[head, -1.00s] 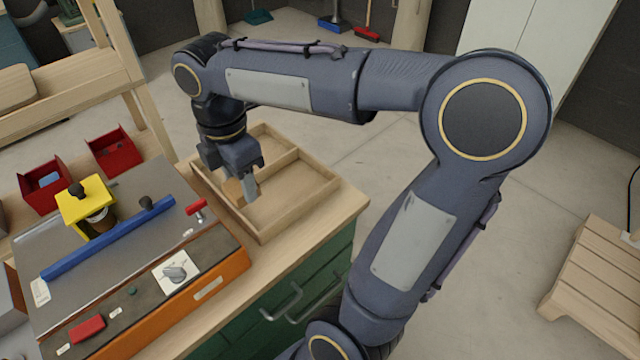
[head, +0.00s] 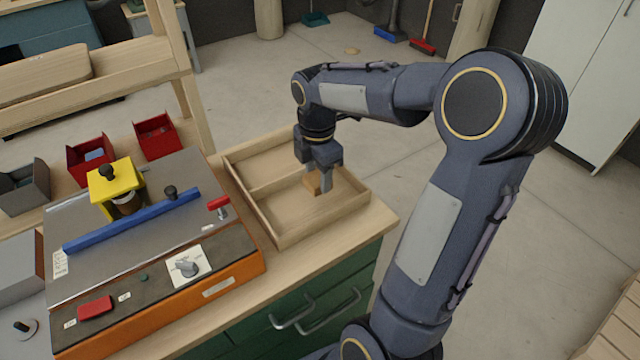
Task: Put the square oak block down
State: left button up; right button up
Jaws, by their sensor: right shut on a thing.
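The square oak block (head: 311,184) is a small light-brown piece, mostly hidden by the fingers. My right gripper (head: 320,188) is shut on it and points down into the wooden tray (head: 258,213). The tray is shallow, and a divider splits it into a far and a near compartment. The block is over the near compartment, toward its right part. I cannot tell whether it touches the tray floor. My left gripper is not in view.
The tray stands on a bench with green drawers (head: 300,312). Left of it is an orange-sided machine (head: 160,305) with a blue fence (head: 130,222) and yellow guard (head: 115,183). Red bins (head: 157,137) stand behind. The tray floor around the gripper looks clear.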

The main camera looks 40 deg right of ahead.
jog(key=shift+w+d+f, duration=0.25)
jog(key=shift+d+f, duration=0.15)
jog(key=shift+f, duration=0.2)
jog(key=shift+w+d+f, duration=0.1)
jog(key=shift+d+f, duration=0.05)
jog(key=shift+f, duration=0.85)
jog(key=shift+w+d+f, duration=0.1)
jog(key=shift+f, duration=0.85)
jog(key=shift+f+b, duration=0.1)
jog(key=shift+b, duration=0.25)
jog(key=o, duration=1)
